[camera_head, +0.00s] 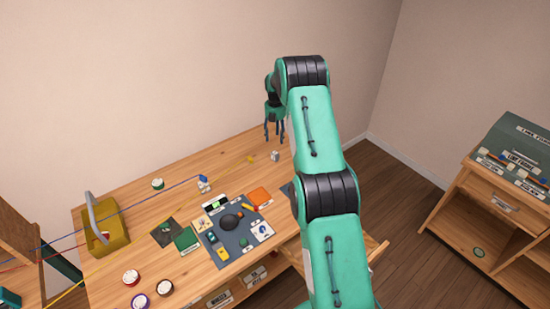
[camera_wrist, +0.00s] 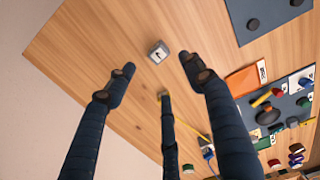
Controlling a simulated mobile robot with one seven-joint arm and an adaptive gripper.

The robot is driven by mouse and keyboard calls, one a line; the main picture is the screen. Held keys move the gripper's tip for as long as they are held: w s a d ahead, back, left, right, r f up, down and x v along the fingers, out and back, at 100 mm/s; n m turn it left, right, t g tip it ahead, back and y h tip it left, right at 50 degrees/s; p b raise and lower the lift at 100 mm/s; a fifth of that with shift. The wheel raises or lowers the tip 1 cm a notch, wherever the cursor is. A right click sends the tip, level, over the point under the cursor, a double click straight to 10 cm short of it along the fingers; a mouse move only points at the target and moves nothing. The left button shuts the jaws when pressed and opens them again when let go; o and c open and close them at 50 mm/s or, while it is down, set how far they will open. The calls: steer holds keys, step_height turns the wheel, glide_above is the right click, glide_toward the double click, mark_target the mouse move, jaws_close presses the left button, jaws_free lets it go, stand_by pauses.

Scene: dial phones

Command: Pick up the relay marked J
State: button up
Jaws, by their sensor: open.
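A small grey block with a white top label (camera_wrist: 158,52) lies on the table between and just beyond my fingertips in the wrist view. The label bears one dark character, which could be a J, but it is too small to read surely. The block also shows in the head view (camera_head: 275,156), near the table's back right part. My gripper (camera_wrist: 160,74) is open and empty, its dark fingers spread above the table. In the head view my gripper (camera_head: 274,138) hangs over the table, fingers down, just above the block and apart from it.
A grey mat (camera_head: 231,246) with several parts and an orange card (camera_head: 260,195) lie further forward. A yellow-green holder (camera_head: 105,234) stands at the left. Bare wood surrounds the block; a wall is behind.

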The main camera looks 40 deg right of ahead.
mark_target(275, 153)
steer(key=shift+f, duration=4.2)
steer(key=shift+w+f, duration=0.15)
steer(key=shift+f, duration=2.45)
jaws_close()
steer(key=shift+r, duration=0.1)
